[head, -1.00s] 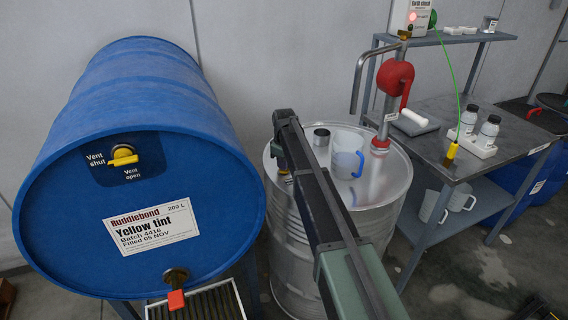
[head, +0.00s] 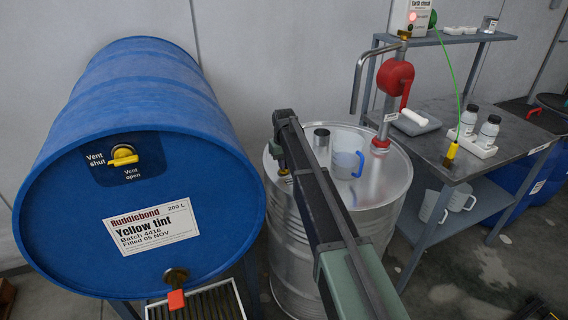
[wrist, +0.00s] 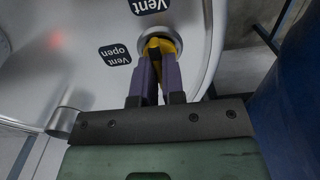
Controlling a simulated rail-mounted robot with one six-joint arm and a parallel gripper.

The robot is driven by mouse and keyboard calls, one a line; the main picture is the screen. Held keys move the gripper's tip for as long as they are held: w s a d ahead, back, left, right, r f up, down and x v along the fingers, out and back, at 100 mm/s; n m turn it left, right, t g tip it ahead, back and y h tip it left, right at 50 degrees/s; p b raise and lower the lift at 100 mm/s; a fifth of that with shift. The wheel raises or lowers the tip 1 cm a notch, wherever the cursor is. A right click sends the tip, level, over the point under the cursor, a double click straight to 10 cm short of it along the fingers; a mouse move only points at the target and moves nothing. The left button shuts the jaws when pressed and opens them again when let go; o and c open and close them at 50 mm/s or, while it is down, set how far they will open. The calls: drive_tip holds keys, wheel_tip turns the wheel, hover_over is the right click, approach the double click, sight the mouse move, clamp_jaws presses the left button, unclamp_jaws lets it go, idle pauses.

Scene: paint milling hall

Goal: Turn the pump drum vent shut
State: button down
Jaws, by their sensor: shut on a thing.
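The pump drum (head: 330,195) is the silver drum right of the blue one, with a red hand pump (head: 394,82) on its lid. Its yellow vent knob (wrist: 160,43) shows in the wrist view, set in a round collar in the silver lid. My gripper (wrist: 157,62) is shut on this knob, one purple finger on each side. A black "Vent open" label (wrist: 115,54) lies left of the knob. A second label, cut off at the top edge, reads "Vent". In the head view my arm hides most of the vent.
A grey bench (head: 455,135) with white bottles stands right.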

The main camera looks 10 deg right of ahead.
idle(0.4)
drive_tip(key=c, duration=1.2)
unclamp_jaws()
wheel_tip(320, 180, up, 11)
drive_tip(key=p, duration=1.1)
drive_tip(key=shift+f, duration=0.1)
drive_tip(key=s+m, duration=0.1)
drive_tip(key=s, duration=1.7)
drive_tip(key=s+m, duration=0.1)
drive_tip(key=s, duration=1.8)
drive_tip(key=shift+d, duration=0.1)
